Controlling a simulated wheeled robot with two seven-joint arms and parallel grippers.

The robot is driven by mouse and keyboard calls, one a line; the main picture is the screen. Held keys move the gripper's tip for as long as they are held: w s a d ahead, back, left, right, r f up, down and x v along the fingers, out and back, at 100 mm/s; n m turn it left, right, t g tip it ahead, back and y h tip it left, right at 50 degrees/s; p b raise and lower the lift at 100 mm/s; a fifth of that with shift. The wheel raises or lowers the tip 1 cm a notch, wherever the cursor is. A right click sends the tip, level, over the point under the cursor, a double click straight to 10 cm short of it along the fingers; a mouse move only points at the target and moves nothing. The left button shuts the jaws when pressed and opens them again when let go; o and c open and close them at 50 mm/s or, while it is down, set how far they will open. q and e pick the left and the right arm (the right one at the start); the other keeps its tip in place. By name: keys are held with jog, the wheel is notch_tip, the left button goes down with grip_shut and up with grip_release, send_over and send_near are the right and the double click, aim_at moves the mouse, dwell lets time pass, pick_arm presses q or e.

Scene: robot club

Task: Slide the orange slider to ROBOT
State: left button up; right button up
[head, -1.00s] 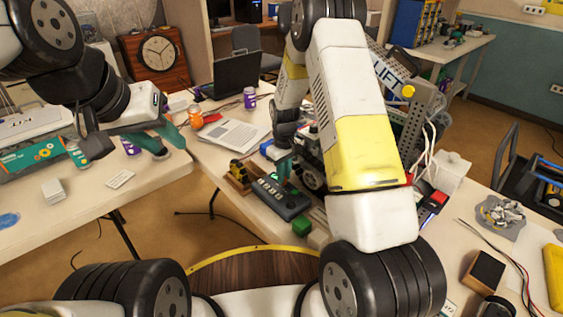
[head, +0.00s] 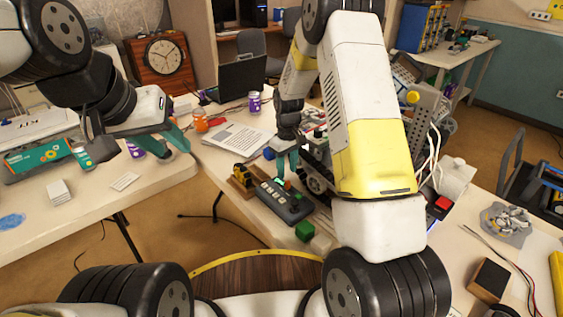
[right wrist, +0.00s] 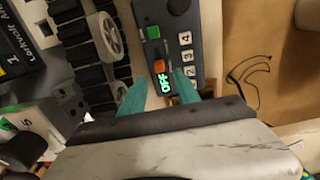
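The dark control box (head: 283,201) lies on the table below my right gripper. In the right wrist view its panel (right wrist: 186,72) shows the small orange slider (right wrist: 160,66) right beside a glowing OFF label (right wrist: 164,84). My left gripper (head: 130,150) is open and empty over the left table.
A wheeled robot (head: 318,165) stands close behind the box. A laptop (head: 238,80), papers (head: 237,138) and cans lie farther back. Floor shows between the tables.

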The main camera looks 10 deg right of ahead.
jog(key=shift+r, duration=1.65)
jog(key=shift+r, duration=0.25)
notch_tip(320, 180, up, 11)
jog(key=m+t, duration=0.1)
jog(key=m, duration=0.1)
send_over(287, 181)
jog(key=s+d, duration=0.1)
jog(key=s, duration=0.3)
jog(key=s+d+r+m+t+y, duration=0.1)
jog(key=s+r+t, duration=0.1)
jog(key=s+r, duration=0.4)
jog(key=s+r+m+t, duration=0.1)
jog(key=s+r, duration=0.3)
jog(key=s, duration=0.4)
jog(key=s+d+r+m+t+y, duration=0.1)
jog(key=s+r+m+t, duration=0.1)
jog(key=s+r, duration=0.3)
jog(key=s, duration=0.4)
jog(key=shift+s+d+r, duration=0.15)
jog(key=shift+s, duration=0.05)
